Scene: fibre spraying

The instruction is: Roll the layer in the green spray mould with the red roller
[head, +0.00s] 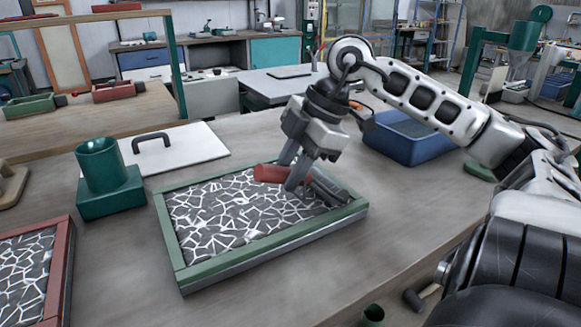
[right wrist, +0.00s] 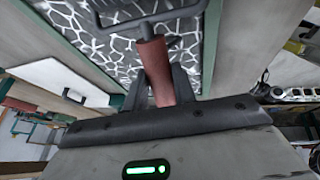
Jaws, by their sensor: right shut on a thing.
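The green spray mould (head: 265,240) lies on the table with a dark layer (head: 225,210) covered in a white fibre web. My right gripper (head: 290,184) is above the right part of the layer, shut on the red handle of the red roller (head: 267,173). The roller's dark grey head reaches to the right, over or on the layer near the mould's right end; I cannot tell whether it touches. In the right wrist view the red roller's handle (right wrist: 157,72) sits between the fingers, with its dark frame beyond. My left gripper is not in view.
A red-framed mould (head: 63,270) with a similar layer is at the left edge. A green cup on a block (head: 108,200), a white board with a black handle (head: 195,145) and a blue bin (head: 410,145) stand around the mould. The table in front is mostly clear.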

